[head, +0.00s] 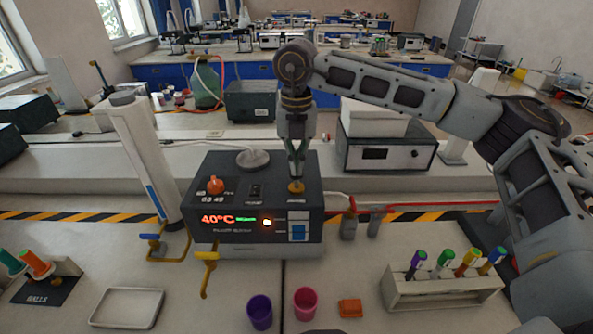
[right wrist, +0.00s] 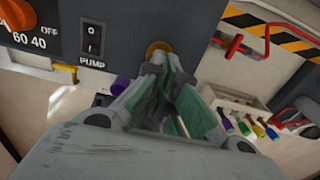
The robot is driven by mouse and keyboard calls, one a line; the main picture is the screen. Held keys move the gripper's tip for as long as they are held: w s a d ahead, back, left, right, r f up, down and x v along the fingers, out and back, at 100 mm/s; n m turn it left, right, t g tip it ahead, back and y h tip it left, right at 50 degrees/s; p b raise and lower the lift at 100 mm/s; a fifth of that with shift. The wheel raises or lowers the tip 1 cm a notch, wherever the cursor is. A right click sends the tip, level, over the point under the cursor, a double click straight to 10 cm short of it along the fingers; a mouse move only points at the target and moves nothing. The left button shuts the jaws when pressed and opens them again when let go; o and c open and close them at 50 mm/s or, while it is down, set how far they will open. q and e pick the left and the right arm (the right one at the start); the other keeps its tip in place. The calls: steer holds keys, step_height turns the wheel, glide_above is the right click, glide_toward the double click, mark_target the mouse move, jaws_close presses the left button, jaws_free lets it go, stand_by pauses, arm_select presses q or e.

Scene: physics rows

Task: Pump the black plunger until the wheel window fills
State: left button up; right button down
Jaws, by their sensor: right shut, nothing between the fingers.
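The dark control box (head: 262,243) stands mid-bench in the head view, with a lit 40°C readout and a glowing orange light. My right gripper (head: 297,172) is shut and empty, pointing down over the right part of its top. A brass round piece (head: 296,187) sits right at its fingertips; it also shows in the right wrist view (right wrist: 158,48). I cannot tell whether they touch. No black plunger stands out clearly. A small blue and white window (head: 298,232) is on the front; I cannot tell whether it is the wheel window. My left gripper is not in view.
An orange knob (head: 215,185) and a black pump switch (head: 255,191) are on the box top. A tall white column (head: 145,155) stands left. Purple (head: 260,312) and pink (head: 305,303) cups and a tube rack (head: 445,289) stand in front.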

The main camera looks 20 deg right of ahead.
steer(key=shift+f+b, duration=0.8)
steer(key=shift+f, duration=0.35)
steer(key=shift+r, duration=0.1)
steer(key=shift+r+p, duration=0.55)
steer(key=shift+r, duration=0.5)
steer(key=shift+r+p, duration=0.5)
steer(key=shift+r, duration=0.55)
steer(key=shift+r, duration=0.1)
steer(key=shift+r+p, duration=1.35)
steer(key=shift+r, duration=1.1)
